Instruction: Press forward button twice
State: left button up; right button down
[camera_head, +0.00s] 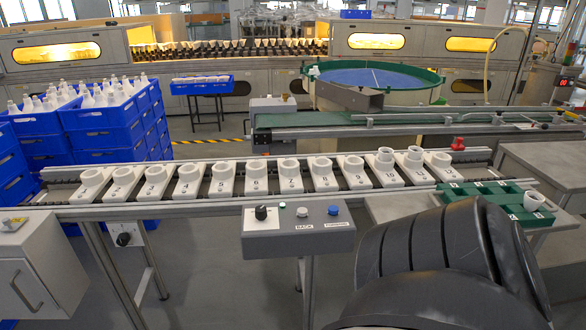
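A grey control box (298,240) is fixed to the front rail of the conveyor, near the middle of the view. On its top are a black knob (261,213) at the left, a pale button (302,212) above the label BACK, and a blue button (334,210) above the second label, which is small but looks like FORWARD. Nothing touches the buttons. A large dark link of my arm fills the lower right, to the right of the box. Neither my left nor my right gripper shows.
The conveyor (70,214) carries a row of numbered white holders. A red knob (458,143) stands at its right end. A green tray (480,188) with a white piece (534,200) lies behind my arm. Blue crates (105,137) stand at left. Space above the box looks clear.

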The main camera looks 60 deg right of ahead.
aim_at(333, 210)
jog(key=i, duration=1.5)
jog(key=z, duration=2.45)
